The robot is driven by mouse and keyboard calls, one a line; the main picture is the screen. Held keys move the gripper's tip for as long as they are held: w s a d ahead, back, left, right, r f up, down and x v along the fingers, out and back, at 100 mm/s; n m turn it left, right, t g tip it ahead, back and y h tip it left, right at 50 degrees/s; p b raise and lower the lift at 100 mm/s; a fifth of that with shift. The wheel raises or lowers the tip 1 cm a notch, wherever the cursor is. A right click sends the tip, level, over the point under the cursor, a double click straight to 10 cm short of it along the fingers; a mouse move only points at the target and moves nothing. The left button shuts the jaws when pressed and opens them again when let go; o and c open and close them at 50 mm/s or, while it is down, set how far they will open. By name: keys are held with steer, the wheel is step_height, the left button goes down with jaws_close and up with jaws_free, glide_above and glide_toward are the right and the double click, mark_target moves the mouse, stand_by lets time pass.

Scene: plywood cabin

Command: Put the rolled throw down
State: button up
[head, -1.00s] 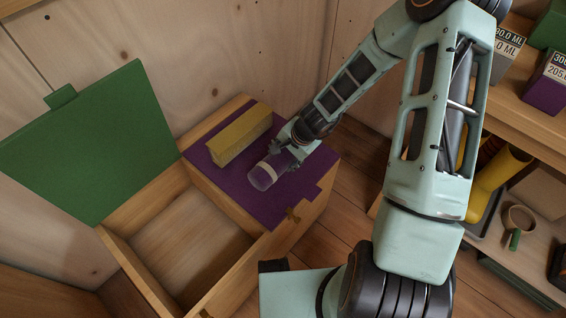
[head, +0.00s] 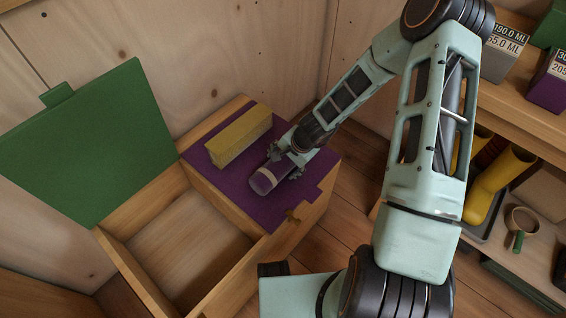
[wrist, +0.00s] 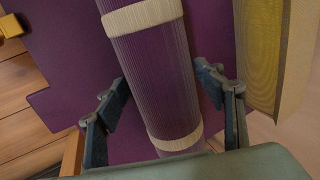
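The rolled throw (head: 264,181) is a purple ribbed roll with cream bands. It lies on the closed purple lid (head: 245,207) of the wooden chest, beside a yellow block (head: 238,140). In the wrist view the roll (wrist: 155,85) runs lengthwise between my fingers over the purple lid (wrist: 70,60). My gripper (head: 288,158) is low over the lid at the roll's near-wall end. In the wrist view my gripper (wrist: 165,92) is open, with one finger on each side of the roll. A gap shows at the left finger; contact at the right finger is unclear.
The chest's left compartment (head: 190,245) is open and empty, its green lid (head: 90,145) raised.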

stand_by(0.3)
steer(key=p+v, duration=0.3)
steer(key=v, duration=0.9)
steer(key=shift+p, duration=0.3)
steer(key=shift+r, duration=0.1)
